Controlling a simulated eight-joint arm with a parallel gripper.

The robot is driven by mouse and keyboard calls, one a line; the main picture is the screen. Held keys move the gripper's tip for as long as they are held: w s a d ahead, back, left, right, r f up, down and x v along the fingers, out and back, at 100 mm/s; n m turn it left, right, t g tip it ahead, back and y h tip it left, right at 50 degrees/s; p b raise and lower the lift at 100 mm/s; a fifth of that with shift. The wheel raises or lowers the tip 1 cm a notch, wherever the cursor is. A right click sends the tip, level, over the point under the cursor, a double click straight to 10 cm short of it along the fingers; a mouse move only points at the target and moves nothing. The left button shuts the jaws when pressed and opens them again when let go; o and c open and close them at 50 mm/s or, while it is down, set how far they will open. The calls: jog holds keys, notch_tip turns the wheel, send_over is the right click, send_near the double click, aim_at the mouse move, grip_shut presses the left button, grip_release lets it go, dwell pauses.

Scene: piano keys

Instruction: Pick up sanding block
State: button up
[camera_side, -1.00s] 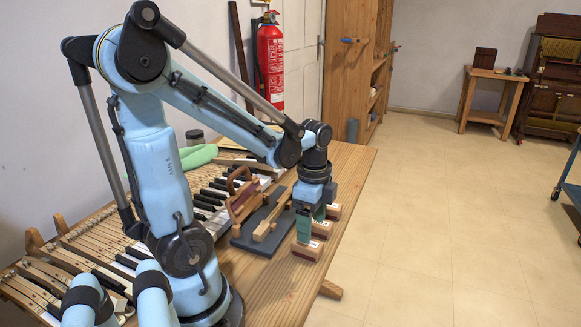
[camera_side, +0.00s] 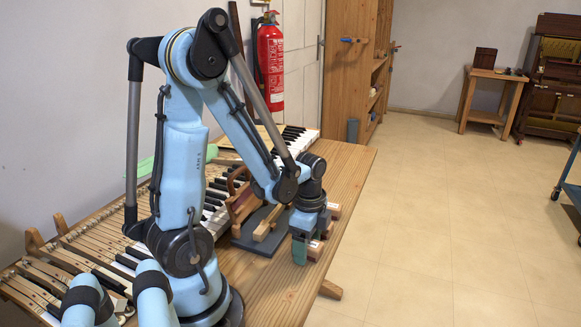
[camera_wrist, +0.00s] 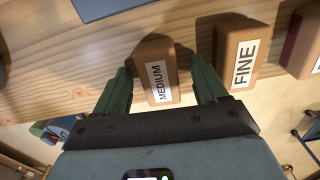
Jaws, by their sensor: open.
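In the wrist view, a tan sanding block labelled MEDIUM (camera_wrist: 155,52) lies between the two green fingers of my gripper (camera_wrist: 161,66). The gripper is open, with a finger on each side of the block. I cannot tell whether either finger touches it. A second block labelled FINE (camera_wrist: 241,48) lies just right of the right finger. A third block (camera_wrist: 304,45) with a dark red part is cut off at the right edge. In the side view, my gripper (camera_side: 300,250) is low at the near end of the block row and partly hides the nearest block (camera_side: 316,251).
The wooden bench (camera_side: 345,180) has its right edge close beside the blocks. A dark grey mat (camera_side: 256,241) with wooden tools lies left of them. Piano keys (camera_side: 292,142) run along the bench behind my arm.

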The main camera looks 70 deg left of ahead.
aim_at(309, 245)
jog(key=shift+c, duration=0.5)
jog(key=c, duration=1)
jog(key=shift+o, duration=0.2)
jog(key=shift+r, duration=0.7)
jog(key=r, duration=0.1)
jog(key=d+r, duration=0.1)
jog(key=r, duration=0.1)
jog(key=shift+r, duration=0.15)
jog(key=s+d+r, duration=0.1)
jog(key=d+r, duration=0.5)
jog(key=d, duration=0.4)
jog(key=shift+s+d+r, duration=0.15)
jog(key=shift+s+d, duration=0.15)
